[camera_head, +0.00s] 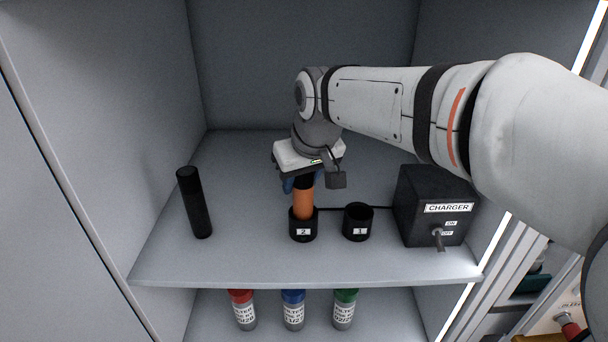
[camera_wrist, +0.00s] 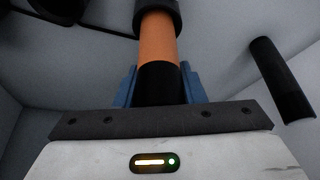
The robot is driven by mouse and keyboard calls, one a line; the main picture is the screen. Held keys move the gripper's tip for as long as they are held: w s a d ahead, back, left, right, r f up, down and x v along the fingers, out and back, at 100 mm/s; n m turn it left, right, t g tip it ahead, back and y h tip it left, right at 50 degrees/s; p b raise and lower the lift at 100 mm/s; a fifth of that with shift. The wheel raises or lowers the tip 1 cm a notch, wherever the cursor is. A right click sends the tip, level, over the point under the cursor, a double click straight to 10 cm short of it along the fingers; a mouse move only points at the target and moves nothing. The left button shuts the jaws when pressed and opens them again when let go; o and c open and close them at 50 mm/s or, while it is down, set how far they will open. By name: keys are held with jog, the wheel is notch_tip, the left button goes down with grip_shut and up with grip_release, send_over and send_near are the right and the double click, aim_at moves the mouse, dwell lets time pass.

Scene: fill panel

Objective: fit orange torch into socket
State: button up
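The orange torch (camera_head: 303,201) stands upright in the black socket labelled 2 (camera_head: 303,231) on the shelf, its lower end hidden inside the socket rim. In the wrist view the torch (camera_wrist: 158,45) runs away from me, with a black end near my gripper. My gripper (camera_head: 301,184) points down over the torch top. Its blue fingers (camera_wrist: 158,88) lie on both sides of the black end and appear closed against it. A second black socket labelled 1 (camera_head: 357,222) stands to the right and is empty.
A black torch (camera_head: 195,203) stands at the left of the shelf. The black charger box (camera_head: 434,205) with a toggle switch is at the right. Several bottles (camera_head: 293,309) stand on the shelf below. Cabinet walls enclose both sides and the back.

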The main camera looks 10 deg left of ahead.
jog(key=o, duration=0.4)
jog(key=shift+r, duration=0.1)
jog(key=v, duration=0.7)
jog(key=shift+s+d+r+p, duration=0.1)
jog(key=shift+r+p, duration=0.25)
